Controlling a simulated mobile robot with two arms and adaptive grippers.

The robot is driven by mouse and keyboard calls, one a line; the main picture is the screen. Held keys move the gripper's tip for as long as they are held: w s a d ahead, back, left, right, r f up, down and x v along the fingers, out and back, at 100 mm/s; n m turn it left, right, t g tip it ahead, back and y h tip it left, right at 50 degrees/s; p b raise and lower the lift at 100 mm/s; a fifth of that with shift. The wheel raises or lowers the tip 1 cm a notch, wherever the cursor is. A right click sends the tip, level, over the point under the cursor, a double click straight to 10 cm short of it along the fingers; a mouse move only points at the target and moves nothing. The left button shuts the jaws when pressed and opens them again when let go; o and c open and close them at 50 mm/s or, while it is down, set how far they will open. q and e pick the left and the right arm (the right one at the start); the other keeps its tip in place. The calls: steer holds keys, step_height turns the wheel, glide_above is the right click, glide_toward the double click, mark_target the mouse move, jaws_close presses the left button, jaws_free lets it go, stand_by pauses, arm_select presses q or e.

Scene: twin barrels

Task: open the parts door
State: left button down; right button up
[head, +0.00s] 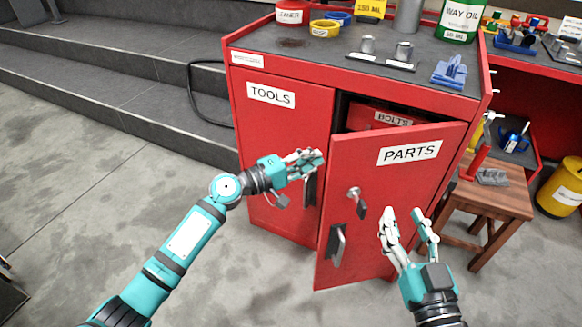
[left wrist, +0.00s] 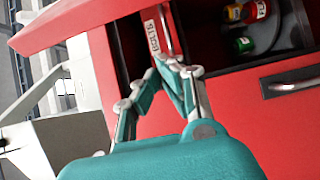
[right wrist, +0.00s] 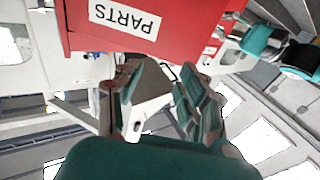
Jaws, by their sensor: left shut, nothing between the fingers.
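The parts door (head: 398,175) is the right-hand red door of the cabinet, labelled PARTS. It stands partly open, with a gap along its top and left edge. A red bin labelled BOLTS (head: 388,117) shows inside; its label is also in the left wrist view (left wrist: 153,35). The door has a metal handle (head: 337,245) and a key in its lock (head: 356,198). My left gripper (head: 313,158) is shut and empty, by the door's free edge. My right gripper (head: 403,213) is open and empty in front of the door's outer face; the PARTS label shows beyond it in the right wrist view (right wrist: 125,19).
The tools door (head: 278,115) is closed on the left. Bottles, tins and small tools stand on the cabinet top (head: 300,52). A wooden stool (head: 497,195) and a yellow drum (head: 562,188) stand to the right, dark steps (head: 110,80) behind left. Floor in front is clear.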

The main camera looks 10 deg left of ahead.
arm_select(q)
steer(key=s, duration=0.1)
steer(key=s+d, duration=0.1)
steer(key=s+p, duration=0.1)
steer(key=shift+s+d, duration=0.25)
steer(key=shift+s, duration=0.1)
arm_select(e)
steer(key=f, duration=0.1)
steer(key=f+g, duration=0.2)
steer(key=f, duration=0.1)
steer(key=shift+s+d+h, duration=0.2)
steer(key=shift+d+h, duration=0.15)
steer(key=shift+h, duration=0.05)
steer(key=shift+f+g, duration=0.1)
steer(key=shift+g, duration=0.2)
